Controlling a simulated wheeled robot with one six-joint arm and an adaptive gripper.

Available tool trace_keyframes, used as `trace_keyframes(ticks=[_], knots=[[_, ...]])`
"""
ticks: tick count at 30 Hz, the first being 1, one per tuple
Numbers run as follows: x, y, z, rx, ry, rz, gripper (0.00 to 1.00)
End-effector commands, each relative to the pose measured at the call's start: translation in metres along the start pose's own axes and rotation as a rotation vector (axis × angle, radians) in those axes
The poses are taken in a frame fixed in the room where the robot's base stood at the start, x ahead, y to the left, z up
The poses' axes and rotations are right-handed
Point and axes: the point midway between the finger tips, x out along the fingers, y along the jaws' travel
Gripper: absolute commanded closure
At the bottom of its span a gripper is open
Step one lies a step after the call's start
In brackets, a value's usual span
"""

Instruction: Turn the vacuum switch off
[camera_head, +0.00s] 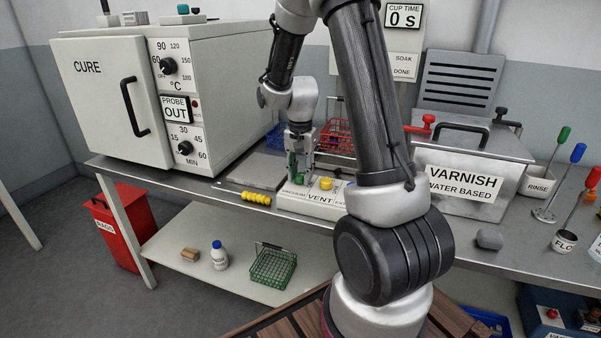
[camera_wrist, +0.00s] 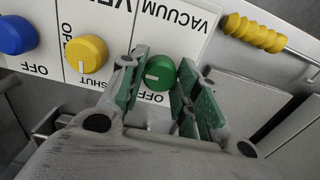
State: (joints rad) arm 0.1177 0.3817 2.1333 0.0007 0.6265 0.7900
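The vacuum switch is a green round knob (camera_wrist: 160,73) with a white pointer mark, on a white panel (camera_wrist: 185,27) lettered VACUUM and OFF. The mark shows on the knob's left side in the wrist view. My gripper (camera_wrist: 161,70) has its green-padded fingers apart, one on each side of the knob. A gap shows between the knob and the right finger; contact on the left is unclear. In the head view my gripper (camera_head: 301,162) points down at the left end of the white switch box (camera_head: 310,203), and the green knob is mostly hidden there.
A yellow vent knob (camera_wrist: 86,54) and a blue knob (camera_wrist: 16,35) sit beside the green one. A yellow ribbed handle (camera_head: 256,198) lies left of the box. The cure oven (camera_head: 115,95) stands at left, the varnish tank (camera_head: 475,165) at right.

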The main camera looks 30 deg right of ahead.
Motion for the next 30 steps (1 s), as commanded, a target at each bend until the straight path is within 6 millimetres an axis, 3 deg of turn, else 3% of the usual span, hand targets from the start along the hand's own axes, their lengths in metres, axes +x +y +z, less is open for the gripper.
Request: trace_keyframes(ticks=[14, 30], knots=[[-0.0004, -0.0003, -0.0003, -0.112, 0.001, 0.000, 0.92], [-0.0005, -0.0003, -0.0004, -0.593, 0.001, 0.000, 0.92]])
